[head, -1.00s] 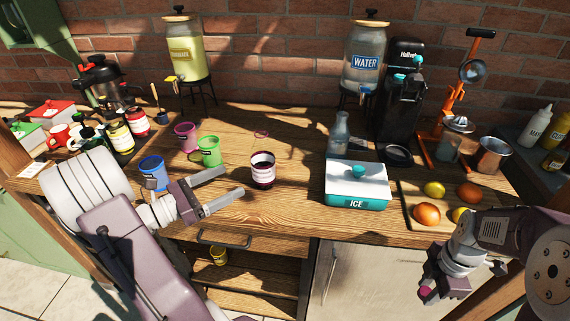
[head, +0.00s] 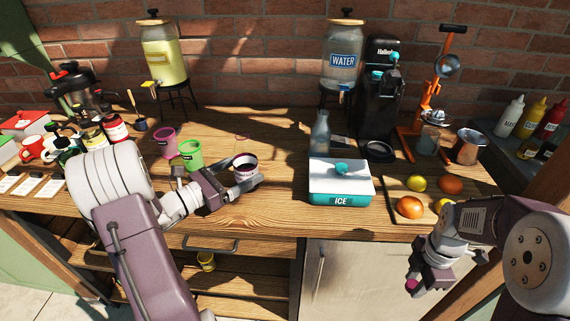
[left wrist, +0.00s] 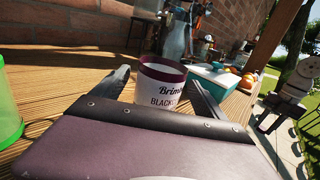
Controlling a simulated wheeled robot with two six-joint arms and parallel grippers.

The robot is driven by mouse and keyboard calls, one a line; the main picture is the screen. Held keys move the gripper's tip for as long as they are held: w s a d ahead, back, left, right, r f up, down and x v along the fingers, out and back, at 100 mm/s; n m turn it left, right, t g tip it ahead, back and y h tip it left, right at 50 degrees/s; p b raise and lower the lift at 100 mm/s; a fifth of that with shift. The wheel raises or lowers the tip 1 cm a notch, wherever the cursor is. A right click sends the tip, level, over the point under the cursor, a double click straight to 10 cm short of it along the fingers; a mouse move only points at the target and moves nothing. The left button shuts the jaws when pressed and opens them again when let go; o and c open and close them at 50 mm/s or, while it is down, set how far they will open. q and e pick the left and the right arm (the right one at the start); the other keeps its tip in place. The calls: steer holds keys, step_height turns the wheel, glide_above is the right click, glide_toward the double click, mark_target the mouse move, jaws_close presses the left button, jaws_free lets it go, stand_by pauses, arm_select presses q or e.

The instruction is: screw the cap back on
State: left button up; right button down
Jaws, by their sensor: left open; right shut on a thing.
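An open jar (head: 245,160) with a dark purple rim and white label stands upright on the wooden table. It also shows in the left wrist view (left wrist: 161,85), where its label partly reads "BLACK". My left gripper (head: 246,182) is open at the jar, with one finger on each side of it; I cannot tell whether they touch it. My right gripper (head: 413,282) is in front of the counter at the right, shut on a small magenta thing (head: 411,285). This may be the cap, but it is mostly hidden by the fingers.
Pink (head: 166,141) and green (head: 191,153) cups stand left of the jar. A teal-and-white ice box (head: 340,183) is to its right. Oranges and lemons lie on a board farther right. The table between jar and ice box is clear.

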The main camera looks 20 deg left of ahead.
arm_select(q)
steer(key=shift+w+d, duration=0.3)
steer(key=shift+w, duration=0.15)
jaws_close()
steer(key=shift+r, duration=0.1)
